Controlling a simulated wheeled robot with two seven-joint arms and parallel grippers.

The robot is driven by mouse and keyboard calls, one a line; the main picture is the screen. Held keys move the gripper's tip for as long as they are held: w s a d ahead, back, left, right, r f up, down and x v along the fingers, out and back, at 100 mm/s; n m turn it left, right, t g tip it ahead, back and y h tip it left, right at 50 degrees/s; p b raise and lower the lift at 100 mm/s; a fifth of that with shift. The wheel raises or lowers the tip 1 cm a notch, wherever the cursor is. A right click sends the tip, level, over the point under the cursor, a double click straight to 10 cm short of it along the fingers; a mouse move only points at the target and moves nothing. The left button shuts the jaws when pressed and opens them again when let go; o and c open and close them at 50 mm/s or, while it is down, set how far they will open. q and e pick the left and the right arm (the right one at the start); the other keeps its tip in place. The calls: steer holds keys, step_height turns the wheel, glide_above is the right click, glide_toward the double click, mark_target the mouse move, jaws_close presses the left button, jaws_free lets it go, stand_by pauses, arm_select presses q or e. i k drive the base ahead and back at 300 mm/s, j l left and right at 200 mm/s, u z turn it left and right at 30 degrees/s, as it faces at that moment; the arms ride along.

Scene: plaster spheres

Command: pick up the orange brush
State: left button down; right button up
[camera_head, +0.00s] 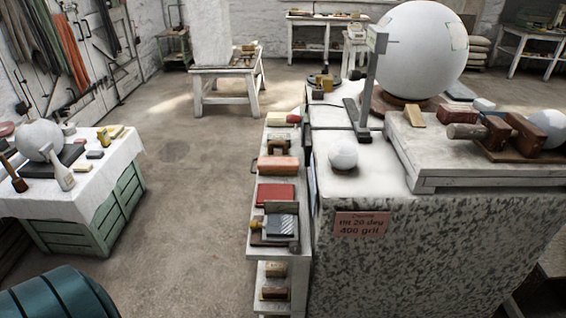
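A salmon-orange block (278,164), which may be the orange brush, lies on the top of the narrow shelf unit beside the stone bench. Any bristles on it are too small to make out. A smaller piece with a red-orange end (293,119) lies farther back on the same shelf. I cannot tell for certain which is the brush. Neither of my grippers is in view.
The narrow shelf (257,222) also holds a red box (275,194) and a grey tool block (281,227). The speckled stone bench (420,260) stands to its right, with a large white sphere (405,50). A cloth-covered table (75,200) stands left. The floor between is clear.

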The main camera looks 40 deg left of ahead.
mark_target(266, 165)
steer(key=i+j, duration=0.1)
steer(key=j, duration=0.9)
steer(key=j+z, duration=0.1)
steer(key=j, duration=0.85)
steer(key=i, duration=0.05)
